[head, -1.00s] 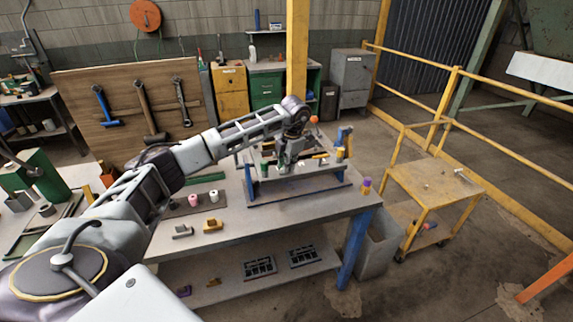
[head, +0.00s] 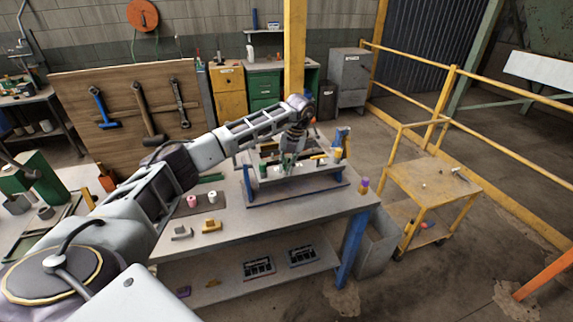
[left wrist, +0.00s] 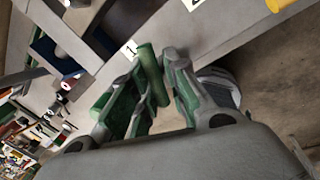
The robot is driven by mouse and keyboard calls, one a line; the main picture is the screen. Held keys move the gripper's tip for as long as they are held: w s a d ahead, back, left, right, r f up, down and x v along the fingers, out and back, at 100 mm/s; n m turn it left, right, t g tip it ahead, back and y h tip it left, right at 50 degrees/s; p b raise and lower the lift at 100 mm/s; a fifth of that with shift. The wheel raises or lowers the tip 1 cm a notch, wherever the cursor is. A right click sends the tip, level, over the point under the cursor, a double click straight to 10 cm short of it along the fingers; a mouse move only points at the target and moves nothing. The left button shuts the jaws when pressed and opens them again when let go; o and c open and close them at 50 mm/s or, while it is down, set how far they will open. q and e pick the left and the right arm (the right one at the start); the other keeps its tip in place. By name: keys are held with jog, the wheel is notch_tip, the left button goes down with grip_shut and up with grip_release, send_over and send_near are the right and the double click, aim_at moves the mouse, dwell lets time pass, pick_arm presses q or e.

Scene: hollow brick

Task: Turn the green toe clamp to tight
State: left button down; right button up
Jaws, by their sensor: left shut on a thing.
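The green toe clamp's handle, a green cylinder (left wrist: 150,68), lies between the fingers of my left gripper (left wrist: 158,85) in the left wrist view. The gripper is shut on it. In the head view my left gripper (head: 288,165) points down into the clamping fixture (head: 295,190) on the bench, and the arm and fingers hide most of the green clamp there. I cannot tell how tight the clamp is. My right gripper is not in view.
A yellow-handled part (head: 319,157) and a blue upright (head: 343,138) stand close on the fixture's right. A purple and orange piece (head: 364,185) sits at the bench's right edge. Small blocks (head: 211,226) lie at the front left. A yellow cart (head: 430,185) stands to the right.

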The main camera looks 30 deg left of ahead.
pick_arm(q)
jog(key=n+p, duration=0.1)
jog(key=n, duration=0.3)
jog(key=shift+a+n+g, duration=0.15)
jog(key=shift+n+g, duration=0.25)
dwell(0.4)
jog(key=c, duration=1.5)
grip_release()
jog(key=shift+s, duration=0.1)
jog(key=shift+h, duration=0.3)
jog(key=shift+w+d+r, duration=0.2)
jog(key=shift+r, duration=0.2)
jog(key=shift+w+d+r, duration=0.15)
jog(key=shift+w+r, duration=0.1)
jog(key=shift+r, duration=1.55)
jog(key=shift+w+d+r, duration=0.2)
jog(key=shift+r, duration=1.65)
jog(key=shift+w+d+r, duration=0.15)
jog(key=shift+w+r, duration=0.1)
jog(key=shift+r, duration=1.55)
